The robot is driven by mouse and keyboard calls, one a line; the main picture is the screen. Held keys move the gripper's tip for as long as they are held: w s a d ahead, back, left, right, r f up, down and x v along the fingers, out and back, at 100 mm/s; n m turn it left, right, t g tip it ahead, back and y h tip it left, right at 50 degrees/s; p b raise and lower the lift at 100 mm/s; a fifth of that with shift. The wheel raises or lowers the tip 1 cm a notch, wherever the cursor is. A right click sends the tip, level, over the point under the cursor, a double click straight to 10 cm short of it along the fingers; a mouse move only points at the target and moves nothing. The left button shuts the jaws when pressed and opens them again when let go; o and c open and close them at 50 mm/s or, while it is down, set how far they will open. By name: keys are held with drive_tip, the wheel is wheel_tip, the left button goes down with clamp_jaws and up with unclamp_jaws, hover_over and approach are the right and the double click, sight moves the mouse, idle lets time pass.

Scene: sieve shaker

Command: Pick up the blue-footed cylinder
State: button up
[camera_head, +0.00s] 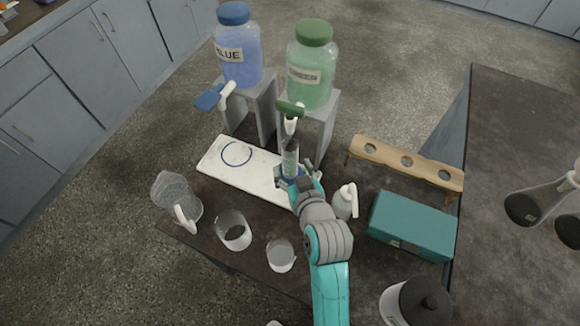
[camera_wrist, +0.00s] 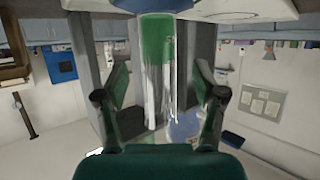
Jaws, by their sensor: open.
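The clear upright cylinder (camera_head: 290,158) stands at the right part of the white board (camera_head: 222,168), below the green jar's tap. Its blue foot (camera_wrist: 150,4) shows at the top edge of the wrist view, which looks upside down. The cylinder's clear body (camera_wrist: 158,60) lies between my fingers in that view. My gripper (camera_head: 294,177) is open around the lower part of the cylinder, with a finger on each side. In the wrist view my gripper (camera_wrist: 160,88) shows gaps beside the cylinder. The foot is partly hidden by my gripper in the head view.
The blue jar (camera_head: 238,50) and green jar (camera_head: 312,70) stand on grey stands behind. A wooden rack (camera_head: 385,153), a teal box (camera_head: 412,226) and a white bottle (camera_head: 343,203) are right. Glass beakers (camera_head: 233,232) and a jug (camera_head: 176,193) stand front left.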

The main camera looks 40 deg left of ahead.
sight(292, 167)
drive_tip(key=shift+x, duration=1.8)
clamp_jaws()
drive_tip(key=shift+w+r, duration=0.1)
